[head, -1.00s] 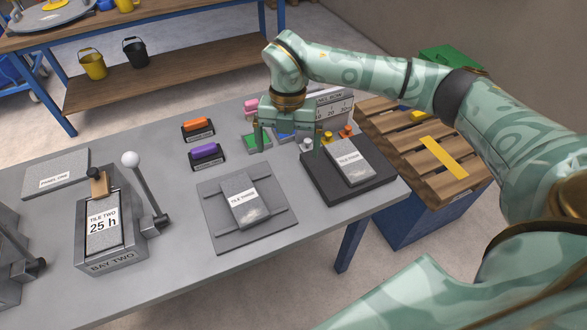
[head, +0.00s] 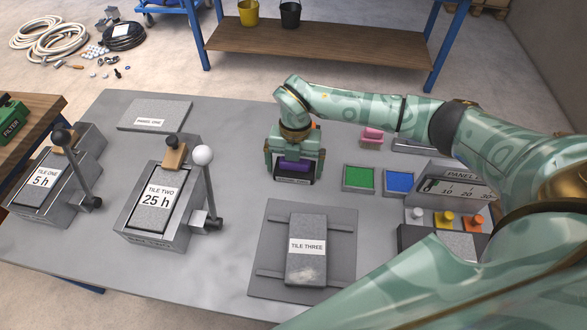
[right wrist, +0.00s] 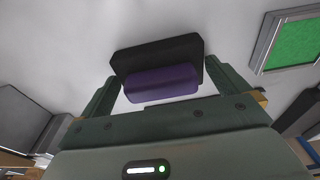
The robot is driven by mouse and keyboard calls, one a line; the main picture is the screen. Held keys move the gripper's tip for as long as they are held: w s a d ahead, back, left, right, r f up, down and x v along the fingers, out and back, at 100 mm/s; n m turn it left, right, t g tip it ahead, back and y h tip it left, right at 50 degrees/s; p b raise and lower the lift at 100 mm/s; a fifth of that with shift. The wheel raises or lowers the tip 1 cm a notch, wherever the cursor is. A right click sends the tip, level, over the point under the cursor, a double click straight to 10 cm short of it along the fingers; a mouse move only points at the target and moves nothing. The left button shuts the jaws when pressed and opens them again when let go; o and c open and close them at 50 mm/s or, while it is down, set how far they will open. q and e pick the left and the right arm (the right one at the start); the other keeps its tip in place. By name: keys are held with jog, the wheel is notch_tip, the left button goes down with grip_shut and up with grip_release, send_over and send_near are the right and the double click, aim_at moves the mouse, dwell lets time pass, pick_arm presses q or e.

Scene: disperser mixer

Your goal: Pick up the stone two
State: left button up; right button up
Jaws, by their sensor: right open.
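A purple block (head: 296,166) sits in a black holder (head: 293,181) on the grey table; the holder's label is too small to read, so I cannot confirm it is stone two. My right gripper (head: 294,172) points down over it, open, with one finger on each side. In the right wrist view the purple block (right wrist: 162,83) and the black holder (right wrist: 155,52) show between the spread fingers (right wrist: 165,92). I cannot tell whether the fingers touch the block. An orange item behind the gripper is mostly hidden. My left gripper is out of view.
Tile two's bay (head: 155,215) with a white-knobbed lever (head: 203,156) stands left of the gripper. Tile three (head: 307,255) lies on a flat plate in front. Green (head: 359,178) and blue (head: 399,181) pads and a panel (head: 455,188) are to the right.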

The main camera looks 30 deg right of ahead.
jog(key=shift+d+f, duration=0.1)
jog(key=shift+f, duration=0.15)
jog(key=c, duration=0.9)
notch_tip(320, 180, up, 10)
jog(key=p, duration=0.2)
jog(key=shift+r+p, duration=0.1)
jog(key=shift+p, duration=0.3)
jog(key=shift+o, duration=1.4)
